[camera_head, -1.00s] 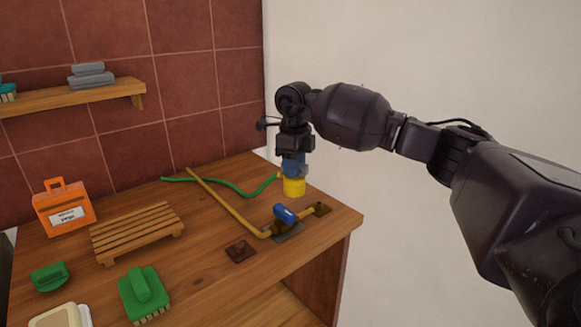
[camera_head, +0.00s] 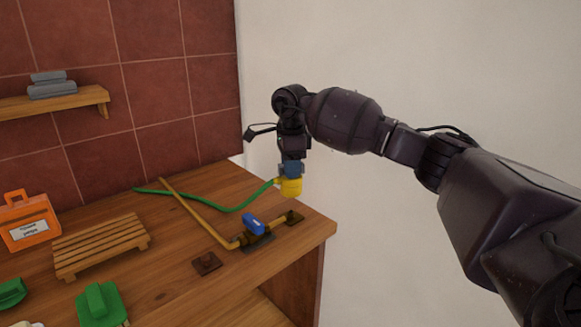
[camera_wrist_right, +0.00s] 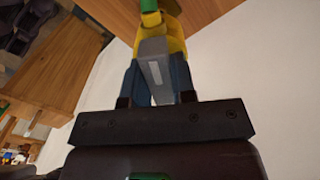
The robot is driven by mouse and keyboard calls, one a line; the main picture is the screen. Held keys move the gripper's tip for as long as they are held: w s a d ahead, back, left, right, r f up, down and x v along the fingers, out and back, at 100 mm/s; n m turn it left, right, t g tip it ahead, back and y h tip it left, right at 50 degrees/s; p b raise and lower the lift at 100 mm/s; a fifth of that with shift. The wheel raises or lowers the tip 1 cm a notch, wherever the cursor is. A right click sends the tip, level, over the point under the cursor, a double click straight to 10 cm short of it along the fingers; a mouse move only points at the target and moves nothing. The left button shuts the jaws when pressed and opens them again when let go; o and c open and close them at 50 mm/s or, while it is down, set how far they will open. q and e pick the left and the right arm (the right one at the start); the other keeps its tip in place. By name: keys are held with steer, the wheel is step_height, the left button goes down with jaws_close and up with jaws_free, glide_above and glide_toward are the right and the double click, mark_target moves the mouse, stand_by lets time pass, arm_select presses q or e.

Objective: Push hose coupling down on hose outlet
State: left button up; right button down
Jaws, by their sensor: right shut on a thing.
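My right gripper (camera_head: 291,168) points down and is shut on the yellow hose coupling (camera_head: 291,187), with the green hose (camera_head: 240,207) running from it to the left over the table. In the right wrist view the coupling (camera_wrist_right: 172,36) sits between the blue fingers, with a grey block in front of it. The coupling is held in the air above the table's back right corner. The hose outlet is likely the brass end (camera_head: 294,217) of the yellow pipe (camera_head: 205,215), just below the coupling and apart from it. A blue valve handle (camera_head: 253,223) sits on the pipe. My left gripper is not in view.
A dark square plate (camera_head: 206,263) lies in front of the pipe. A slatted wooden rack (camera_head: 102,244), an orange case (camera_head: 27,222) and a green brush (camera_head: 101,304) stand to the left. The white wall (camera_head: 400,60) is behind my right arm.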

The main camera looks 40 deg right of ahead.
steer(key=shift+f, duration=0.15)
steer(key=shift+f, duration=0.35)
steer(key=shift+f, duration=0.4)
steer(key=shift+f+b, duration=0.3)
steer(key=shift+f, duration=0.6)
steer(key=shift+f+b, duration=0.45)
steer(key=shift+f, duration=1.65)
steer(key=shift+c, duration=1.3)
jaws_free()
steer(key=shift+r, duration=0.15)
